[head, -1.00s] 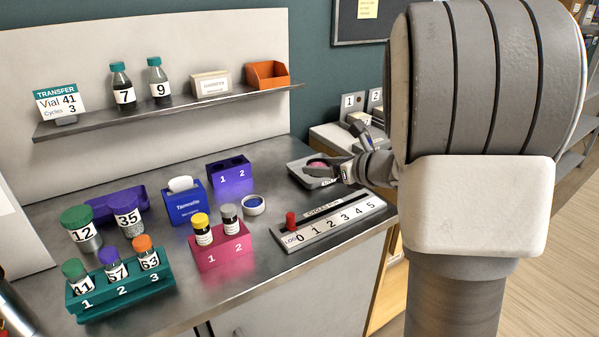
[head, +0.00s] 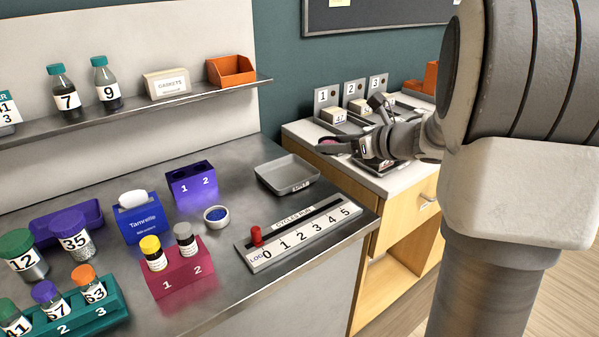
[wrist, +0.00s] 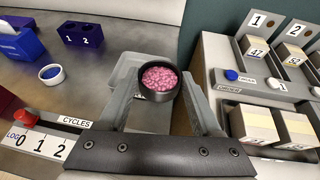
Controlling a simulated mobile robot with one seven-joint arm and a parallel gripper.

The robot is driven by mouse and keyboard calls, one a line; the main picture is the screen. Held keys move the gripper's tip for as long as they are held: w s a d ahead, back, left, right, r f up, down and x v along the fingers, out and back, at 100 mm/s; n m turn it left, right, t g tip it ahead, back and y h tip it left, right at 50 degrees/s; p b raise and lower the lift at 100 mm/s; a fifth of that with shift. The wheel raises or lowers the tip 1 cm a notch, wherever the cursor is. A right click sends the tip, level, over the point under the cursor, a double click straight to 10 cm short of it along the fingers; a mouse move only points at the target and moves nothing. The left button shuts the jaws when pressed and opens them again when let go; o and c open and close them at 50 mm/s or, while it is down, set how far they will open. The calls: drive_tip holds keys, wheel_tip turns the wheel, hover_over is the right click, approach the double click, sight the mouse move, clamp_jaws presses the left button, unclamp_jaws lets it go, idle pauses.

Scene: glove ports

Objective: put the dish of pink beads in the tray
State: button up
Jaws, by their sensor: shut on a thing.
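A dark round dish of pink beads (wrist: 160,82) is held between the fingers of my gripper (wrist: 158,98) in the wrist view. In the head view the dish (head: 328,148) is partly hidden by my gripper (head: 338,146), which is above the gap between the metal counter and the side cabinet. A shallow grey tray (head: 287,184) with a small front label stands empty at the counter's back right. In the wrist view this tray (wrist: 126,72) is partly hidden behind the dish and fingers.
The cabinet at right carries grey trays with numbered boxes (wrist: 255,122), a blue disc (wrist: 231,75) and a white disc. A CYCLES RUN board (head: 305,235) with a red peg lies before the grey tray. A small dish of blue beads (head: 216,216) stands left of it.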

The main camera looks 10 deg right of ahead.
drive_tip(key=shift+w+d, duration=0.3)
drive_tip(key=shift+d, duration=0.1)
drive_tip(key=shift+w+a+f, duration=0.2)
drive_tip(key=shift+w, duration=0.05)
drive_tip(key=b, duration=0.3)
hover_over(291, 180)
wheel_tip(291, 180, down, 7)
drive_tip(key=shift+r, duration=0.2)
drive_tip(key=shift+f+b, duration=0.5)
drive_tip(key=shift+f, duration=1.4)
drive_tip(key=shift+f+b, duration=0.25)
drive_tip(key=shift+b, duration=0.05)
drive_tip(key=o, duration=1.3)
drive_tip(key=shift+r, duration=0.1)
drive_tip(key=shift+o, duration=0.2)
